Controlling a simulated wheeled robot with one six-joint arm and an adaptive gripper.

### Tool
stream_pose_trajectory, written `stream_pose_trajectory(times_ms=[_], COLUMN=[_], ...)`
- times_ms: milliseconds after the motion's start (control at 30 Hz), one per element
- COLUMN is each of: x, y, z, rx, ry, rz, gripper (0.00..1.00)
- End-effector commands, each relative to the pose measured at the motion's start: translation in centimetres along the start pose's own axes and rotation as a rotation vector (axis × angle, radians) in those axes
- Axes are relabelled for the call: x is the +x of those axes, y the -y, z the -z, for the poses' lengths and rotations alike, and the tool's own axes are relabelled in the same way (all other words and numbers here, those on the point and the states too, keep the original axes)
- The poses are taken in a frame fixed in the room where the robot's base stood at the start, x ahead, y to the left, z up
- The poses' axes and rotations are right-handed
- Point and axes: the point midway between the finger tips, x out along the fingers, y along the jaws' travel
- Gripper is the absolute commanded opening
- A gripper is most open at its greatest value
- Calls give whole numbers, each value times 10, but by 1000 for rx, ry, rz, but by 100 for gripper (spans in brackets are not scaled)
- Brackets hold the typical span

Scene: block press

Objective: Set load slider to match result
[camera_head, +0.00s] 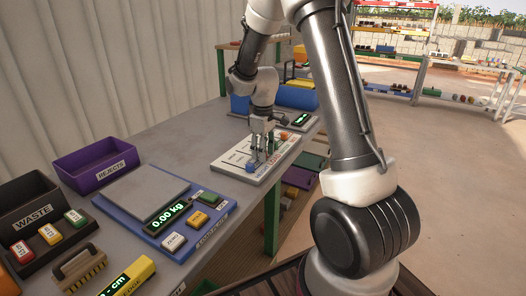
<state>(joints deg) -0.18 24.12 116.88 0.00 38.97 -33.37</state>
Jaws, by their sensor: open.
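A pale control panel (231,161) lies on the workbench, with dark slots and lettering too small to read. A blue knob (250,168), perhaps the load slider's handle, sits near its front edge. My gripper (261,154) points down over the panel, fingers apart, just behind and right of the blue knob. I cannot tell whether the fingers touch anything. The gripper hides the middle of the panel. An orange button (284,136) shows at its far right. Behind stands a small display (301,119) with green digits, too small to read.
A blue scale (205,244) nearer on the bench reads 0.00 kg. A purple REJECTS bin (97,166) and a dark WASTE bin (32,211) stand at left. A yellow gauge (130,279) and a brush (80,268) lie in front. Blue bins (296,96) stand behind the panel.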

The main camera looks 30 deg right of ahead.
Motion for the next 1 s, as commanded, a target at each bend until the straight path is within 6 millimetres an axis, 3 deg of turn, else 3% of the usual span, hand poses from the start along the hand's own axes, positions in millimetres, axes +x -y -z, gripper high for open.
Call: stream_pose_trajectory(times_ms=[233,467,700,1000], x=[1,1,1,1], y=[0,0,0,0], z=[0,0,6,62], rx=[0,0,-1,-1], ry=[0,0,0,0], rz=[0,0,0,0], gripper=[39,0,0,0])
